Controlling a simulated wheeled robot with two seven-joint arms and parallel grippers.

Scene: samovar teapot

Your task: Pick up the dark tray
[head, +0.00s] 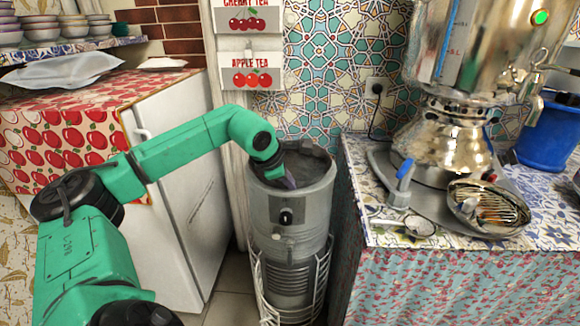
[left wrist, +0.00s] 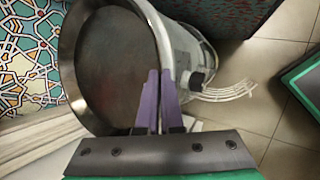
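The dark tray (head: 308,165) is round and sits in the top of a grey metal cylinder (head: 300,215). In the left wrist view the dark tray (left wrist: 118,65) shows as a wide dark disc with a lighter rim around it. My left gripper (head: 288,180) reaches down at the near left part of the top. Its purple fingers (left wrist: 160,75) are close together, one on each side of the rim, with only a narrow gap. The exact contact at the fingertips is partly hidden. My right gripper is not in view.
A white fridge (head: 185,180) stands left of the cylinder. A counter (head: 370,205) at the right holds a samovar (head: 450,140), a blue container (head: 548,135) and a strainer (head: 490,208). A white wire rack (head: 262,285) surrounds the cylinder's lower part. Bowls (head: 40,30) stand on a shelf.

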